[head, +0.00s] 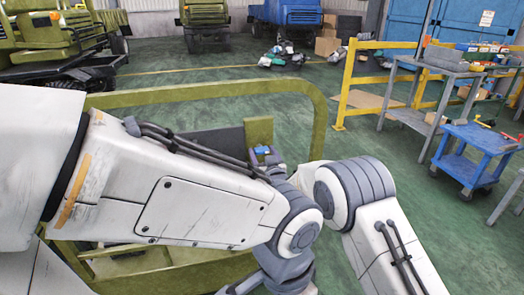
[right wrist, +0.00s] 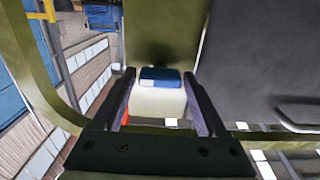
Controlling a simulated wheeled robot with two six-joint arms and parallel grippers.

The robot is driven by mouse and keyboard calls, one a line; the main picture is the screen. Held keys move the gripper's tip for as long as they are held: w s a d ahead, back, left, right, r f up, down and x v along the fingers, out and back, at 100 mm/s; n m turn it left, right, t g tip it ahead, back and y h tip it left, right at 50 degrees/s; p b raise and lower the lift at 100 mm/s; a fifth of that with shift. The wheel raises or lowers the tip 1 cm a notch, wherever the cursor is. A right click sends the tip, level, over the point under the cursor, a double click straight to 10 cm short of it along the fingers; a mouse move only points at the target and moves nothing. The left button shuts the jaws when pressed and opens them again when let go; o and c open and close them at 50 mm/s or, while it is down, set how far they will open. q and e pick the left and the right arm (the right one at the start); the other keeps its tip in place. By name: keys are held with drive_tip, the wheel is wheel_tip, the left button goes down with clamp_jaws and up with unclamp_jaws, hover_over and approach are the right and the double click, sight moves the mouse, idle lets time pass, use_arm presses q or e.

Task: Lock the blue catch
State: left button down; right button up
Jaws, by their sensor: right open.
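The blue catch (head: 262,150) sits on an olive-green panel of the chassis frame, partly covered by my arms in the head view. In the right wrist view the catch (right wrist: 160,77) has a blue top above a pale block (right wrist: 157,102). My right gripper (right wrist: 160,85) is open, with one dark finger on each side of the catch and pale block. I cannot tell whether either finger touches them. In the head view the right gripper (head: 266,157) is small and partly hidden. My left arm crosses the front of the picture; its gripper does not show.
The olive-green frame rail (head: 318,105) arches around the work area, with a dark panel (head: 215,142) inside it. A blue cart (head: 470,150) and a grey bench (head: 440,67) stand at the right, near a yellow railing (head: 347,85). Open green floor lies beyond the frame.

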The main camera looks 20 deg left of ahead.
drive_tip(key=shift+w+a, duration=0.4)
drive_tip(key=shift+w, duration=0.15)
drive_tip(key=c, duration=1.1)
drive_tip(key=m+b, duration=0.3)
drive_tip(key=shift+f, duration=0.2)
drive_tip(key=m+b, duration=0.5)
drive_tip(key=shift+d, duration=0.1)
drive_tip(key=m+b, duration=0.3)
drive_tip(key=m, duration=0.2)
drive_tip(key=m+b, duration=0.3)
drive_tip(key=m, duration=0.1)
drive_tip(key=shift+m+b, duration=0.35)
drive_tip(key=shift+m, duration=0.05)
drive_tip(key=shift+r, duration=0.1)
